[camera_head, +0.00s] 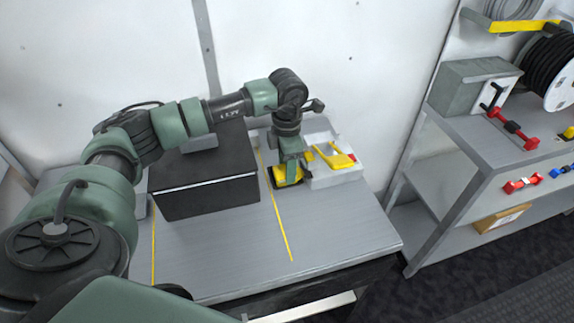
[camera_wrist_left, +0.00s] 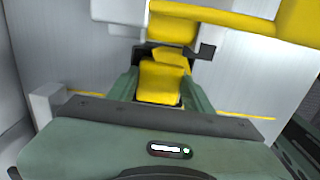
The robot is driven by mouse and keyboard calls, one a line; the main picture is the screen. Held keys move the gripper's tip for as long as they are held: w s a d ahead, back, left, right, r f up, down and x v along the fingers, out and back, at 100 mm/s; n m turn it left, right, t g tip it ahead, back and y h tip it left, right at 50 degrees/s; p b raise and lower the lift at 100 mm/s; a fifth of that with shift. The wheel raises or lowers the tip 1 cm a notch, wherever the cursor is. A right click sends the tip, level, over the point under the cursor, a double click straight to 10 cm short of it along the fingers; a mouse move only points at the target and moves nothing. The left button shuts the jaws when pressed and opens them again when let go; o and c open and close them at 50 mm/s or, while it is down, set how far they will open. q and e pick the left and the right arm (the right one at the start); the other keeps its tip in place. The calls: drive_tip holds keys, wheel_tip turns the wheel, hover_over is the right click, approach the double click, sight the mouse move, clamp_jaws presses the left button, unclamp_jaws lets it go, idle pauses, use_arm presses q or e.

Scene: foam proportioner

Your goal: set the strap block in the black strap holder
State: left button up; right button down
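The yellow strap block (camera_head: 287,174) is at the fingers of my left gripper (camera_head: 290,165), low over the grey bench beside the white tray. In the left wrist view the strap block (camera_wrist_left: 160,82) sits between the two green fingers (camera_wrist_left: 160,88), which lie close along both its sides. The black strap holder (camera_wrist_left: 205,51) shows as dark parts around and behind the block. Whether the block rests fully down in it is hidden by the gripper. My right gripper is in neither view.
A white tray (camera_head: 318,180) with a yellow part (camera_head: 333,158) stands right of the gripper. A large black case (camera_head: 205,190) stands to its left. Yellow lines mark the bench (camera_head: 340,235), whose front right is clear. A shelf rack (camera_head: 465,160) stands at right.

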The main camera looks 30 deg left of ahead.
use_arm(q)
drive_tip(key=o, duration=0.4)
drive_tip(key=shift+r, duration=0.1)
drive_tip(key=shift+r+p, duration=0.35)
drive_tip(key=shift+p, duration=0.1)
drive_tip(key=shift+w+r+b, duration=0.1)
drive_tip(key=shift+r+b, duration=0.2)
drive_tip(key=shift+r, duration=0.05)
wheel_tip(320, 180, up, 11)
drive_tip(key=shift+r+b, duration=0.1)
drive_tip(key=shift+b, duration=1)
